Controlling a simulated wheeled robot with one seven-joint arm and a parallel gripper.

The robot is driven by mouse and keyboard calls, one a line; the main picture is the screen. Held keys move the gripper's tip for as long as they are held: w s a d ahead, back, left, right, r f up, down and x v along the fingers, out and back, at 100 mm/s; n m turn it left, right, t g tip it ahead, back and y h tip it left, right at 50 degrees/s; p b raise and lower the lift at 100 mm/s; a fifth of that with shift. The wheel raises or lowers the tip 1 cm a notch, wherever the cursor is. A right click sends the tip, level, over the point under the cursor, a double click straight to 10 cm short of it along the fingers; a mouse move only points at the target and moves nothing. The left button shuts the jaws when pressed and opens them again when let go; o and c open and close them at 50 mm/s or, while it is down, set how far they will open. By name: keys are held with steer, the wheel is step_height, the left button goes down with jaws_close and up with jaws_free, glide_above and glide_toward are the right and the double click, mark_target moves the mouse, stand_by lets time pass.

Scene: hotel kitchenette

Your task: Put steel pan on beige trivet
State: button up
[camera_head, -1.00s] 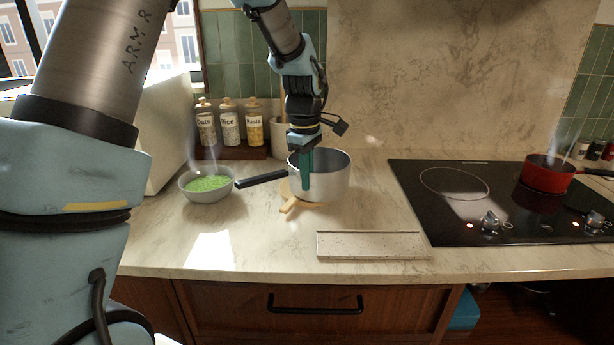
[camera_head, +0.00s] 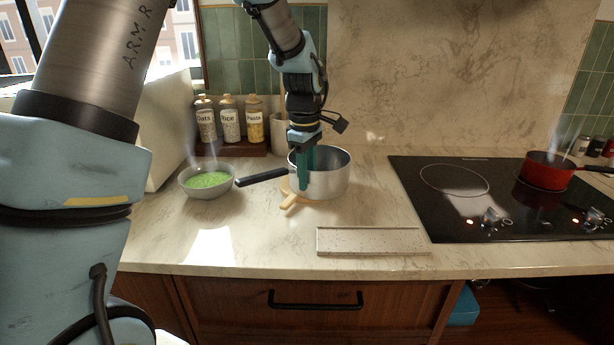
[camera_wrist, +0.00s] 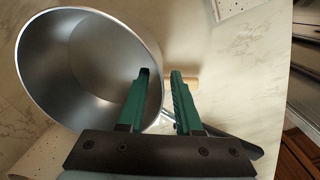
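The steel pan (camera_head: 330,183) with its black handle (camera_head: 262,178) stands upright over the beige trivet (camera_head: 289,203). The trivet's front and left parts stick out from under the pan; the rest is hidden. In the wrist view the pan (camera_wrist: 85,60) fills the upper left, and a bit of the trivet (camera_wrist: 190,82) shows beyond the fingers. My gripper (camera_head: 304,188) is at the pan's near left wall, fingers pointing down. In the wrist view its fingers (camera_wrist: 161,75) are apart, one inside the rim and one outside. Contact with the wall is unclear.
A steaming bowl of green food (camera_head: 207,181) stands left of the pan handle. Labelled jars (camera_head: 229,122) stand behind it. A speckled flat board (camera_head: 372,242) lies at the counter's front edge. The cooktop (camera_head: 470,215) with a red pot (camera_head: 548,174) is on the right.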

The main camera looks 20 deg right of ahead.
step_height(320, 180, up, 12)
steer(key=b, duration=0.2)
steer(key=shift+m, duration=0.5)
steer(key=a, duration=0.2)
steer(key=w+a+f, duration=0.1)
steer(key=a, duration=0.1)
steer(key=a+f, duration=0.1)
steer(key=a, duration=0.1)
steer(key=shift+w+a+f, duration=0.1)
steer(key=shift+w+a, duration=0.15)
steer(key=shift+w, duration=0.05)
steer(key=s+a+f+m, duration=0.2)
steer(key=a+f, duration=0.1)
steer(key=a, duration=0.6)
steer(key=s+a+f+m+t, duration=0.1)
steer(key=s+a+f+m, duration=0.1)
steer(key=a, duration=0.6)
steer(key=s+a+f+m, duration=0.3)
steer(key=a+f, duration=0.3)
steer(key=a, duration=0.3)
steer(key=shift+s+a+t, duration=0.3)
steer(key=shift+s+a, duration=0.05)
steer(key=shift+s, duration=0.4)
